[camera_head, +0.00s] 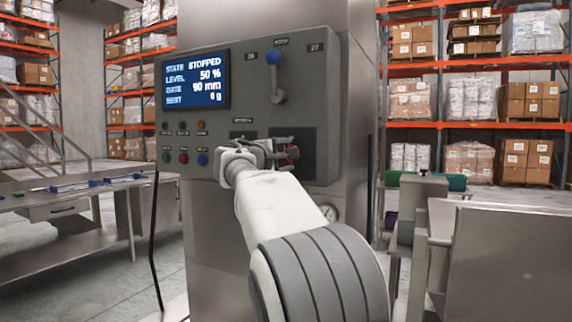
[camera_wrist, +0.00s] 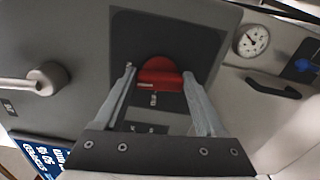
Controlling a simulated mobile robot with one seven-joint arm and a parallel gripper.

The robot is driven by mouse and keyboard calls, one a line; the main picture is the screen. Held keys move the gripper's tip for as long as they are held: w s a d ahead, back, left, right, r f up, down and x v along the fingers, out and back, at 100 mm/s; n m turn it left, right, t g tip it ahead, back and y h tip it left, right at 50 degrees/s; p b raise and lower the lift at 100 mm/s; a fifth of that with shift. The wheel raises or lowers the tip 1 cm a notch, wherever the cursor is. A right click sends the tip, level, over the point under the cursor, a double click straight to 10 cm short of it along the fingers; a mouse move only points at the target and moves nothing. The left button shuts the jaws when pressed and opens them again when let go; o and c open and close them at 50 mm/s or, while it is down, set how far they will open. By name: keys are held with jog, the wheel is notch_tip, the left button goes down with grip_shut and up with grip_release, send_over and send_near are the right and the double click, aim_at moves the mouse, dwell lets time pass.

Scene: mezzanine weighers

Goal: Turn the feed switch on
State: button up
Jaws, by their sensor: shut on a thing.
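The red feed switch (camera_wrist: 160,79) sits on a dark plate (camera_wrist: 122,40) on the grey control panel (camera_head: 230,110). Its handle lies roughly level across the wrist view, with a round red part behind it. My gripper (camera_wrist: 158,76) is shut on the red handle, one finger at each end. In the head view my gripper (camera_head: 279,149) is at the panel's lower right and hides most of the switch; a little red (camera_head: 293,154) shows beside the fingers. The panel display (camera_head: 194,80) reads STATE STOPPED, LEVEL 50 %.
A blue-knobbed lever (camera_head: 275,78) is above my gripper. Several coloured buttons (camera_head: 183,157) are to its left. A round gauge (camera_wrist: 251,41) and a black handle (camera_wrist: 273,88) are nearby. A metal table (camera_head: 70,200) stands left, and a steel housing (camera_head: 510,260) right.

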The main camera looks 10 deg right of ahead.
jog(key=shift+m+b, duration=0.3)
jog(key=shift+m, duration=0.3)
jog(key=o, duration=1.3)
jog(key=shift+s+a, duration=0.1)
jog(key=v, duration=1.7)
jog(key=shift+s+b, duration=0.1)
jog(key=shift+b, duration=0.25)
